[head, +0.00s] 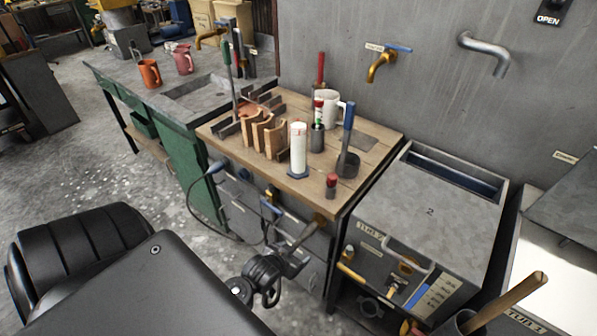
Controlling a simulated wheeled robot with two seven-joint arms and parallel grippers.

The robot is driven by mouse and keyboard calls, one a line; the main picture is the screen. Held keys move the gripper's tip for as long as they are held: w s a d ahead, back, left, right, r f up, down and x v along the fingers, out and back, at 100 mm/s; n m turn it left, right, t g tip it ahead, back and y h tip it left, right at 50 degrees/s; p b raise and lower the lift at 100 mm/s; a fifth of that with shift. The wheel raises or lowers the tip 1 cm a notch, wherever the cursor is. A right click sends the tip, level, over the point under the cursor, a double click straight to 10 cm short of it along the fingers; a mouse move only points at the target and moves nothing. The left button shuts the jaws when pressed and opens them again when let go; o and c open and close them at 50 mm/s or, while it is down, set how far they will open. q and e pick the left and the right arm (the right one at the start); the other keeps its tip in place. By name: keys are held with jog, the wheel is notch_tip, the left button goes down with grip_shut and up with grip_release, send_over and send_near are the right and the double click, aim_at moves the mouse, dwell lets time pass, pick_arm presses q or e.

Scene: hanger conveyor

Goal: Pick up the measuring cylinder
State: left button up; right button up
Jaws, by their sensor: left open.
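The measuring cylinder (298,148) is a white upright tube on a blue base. It stands near the front edge of the wooden worktop (222,129), in the middle of the head view. My left gripper (287,226) is low in the view, in front of the cabinet and below the worktop edge. It is open and empty, apart from the cylinder. My right gripper is not in view.
A wooden rack (263,133) stands left of the cylinder. A dark blue-handled tool (348,150), a small red-capped bottle (331,185) and a white mug (328,108) stand to the right and behind. A grey box unit (430,205) is further right.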

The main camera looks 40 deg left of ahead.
pick_arm(q)
notch_tip(320, 180, up, 9)
jog(key=w+a+t, duration=0.1)
jog(key=w+t, duration=0.1)
jog(key=n+t+y+b, duration=0.1)
jog(key=n+t+y, duration=0.2)
jog(key=t+y, duration=0.15)
send_near(295, 164)
jog(key=w, duration=0.1)
jog(key=shift+t+h, duration=0.35)
jog(key=shift+h, duration=0.1)
jog(key=x, duration=0.4)
jog(key=p+x, duration=0.1)
jog(key=x, duration=0.1)
jog(key=shift+w+a, duration=0.1)
jog(key=shift+a, duration=0.25)
jog(key=shift+p+x, duration=0.65)
jog(key=shift+x, duration=1.9)
jog(key=shift+a+f, duration=0.15)
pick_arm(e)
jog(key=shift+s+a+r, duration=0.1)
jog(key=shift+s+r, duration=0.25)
pick_arm(q)
jog(key=shift+c, duration=0.4)
jog(key=c, duration=1.4)
jog(key=shift+c, duration=0.3)
